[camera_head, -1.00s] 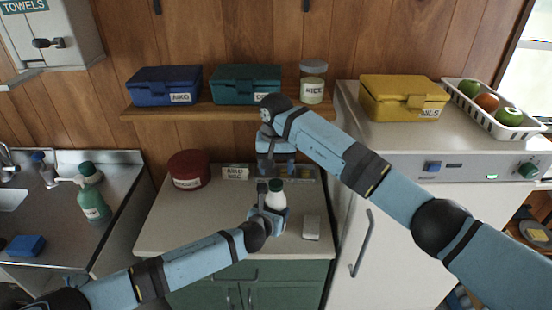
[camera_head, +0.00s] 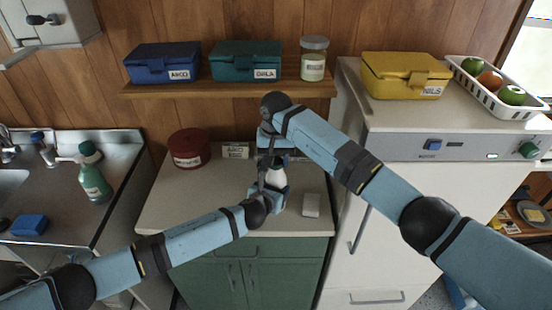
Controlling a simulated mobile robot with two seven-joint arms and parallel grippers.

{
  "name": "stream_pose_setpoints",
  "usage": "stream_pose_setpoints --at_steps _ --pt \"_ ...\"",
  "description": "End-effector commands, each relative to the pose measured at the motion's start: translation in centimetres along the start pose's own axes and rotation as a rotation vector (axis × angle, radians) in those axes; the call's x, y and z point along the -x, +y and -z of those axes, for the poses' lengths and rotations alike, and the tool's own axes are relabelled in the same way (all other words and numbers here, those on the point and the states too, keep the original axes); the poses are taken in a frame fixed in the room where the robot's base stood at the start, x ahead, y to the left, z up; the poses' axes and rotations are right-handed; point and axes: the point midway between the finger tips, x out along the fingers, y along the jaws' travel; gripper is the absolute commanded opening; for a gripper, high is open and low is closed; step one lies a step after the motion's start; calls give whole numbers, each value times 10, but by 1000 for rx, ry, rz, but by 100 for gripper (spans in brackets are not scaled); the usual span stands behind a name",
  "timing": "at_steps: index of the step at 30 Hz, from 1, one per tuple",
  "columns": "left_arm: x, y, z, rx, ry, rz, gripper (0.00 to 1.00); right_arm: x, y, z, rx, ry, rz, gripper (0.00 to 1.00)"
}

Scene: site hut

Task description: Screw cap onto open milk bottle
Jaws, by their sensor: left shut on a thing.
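The white milk bottle (camera_head: 277,175) stands upright over the counter, in the middle of the head view. My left gripper (camera_head: 272,195) is shut on the bottle from the front left. My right gripper (camera_head: 275,157) points down right over the bottle's top, with its fingers around or just above the neck. The cap is hidden behind the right gripper now. Whether the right fingers are closed on it cannot be seen. The bottle's base is partly hidden by the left gripper.
The counter (camera_head: 185,215) holds a red round tin (camera_head: 189,148), a small labelled card (camera_head: 236,151) and a pale block (camera_head: 311,205). The shelf (camera_head: 190,91) above carries blue and teal boxes and a jar (camera_head: 313,58). The white appliance (camera_head: 420,195) stands at right.

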Motion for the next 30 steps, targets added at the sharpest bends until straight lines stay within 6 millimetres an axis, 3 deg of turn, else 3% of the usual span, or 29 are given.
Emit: stream_pose_setpoints --at_steps 8,24,30 --pt "0 0 1 0 1 0 0 2 0 2 -86 7 -1 12" --pt "0 0 1 0 1 0 0 0 0 0 -1165 2 0 12" --pt "0 0 1 0 1 0 0 -1 0 0 -1390 0 0 12"
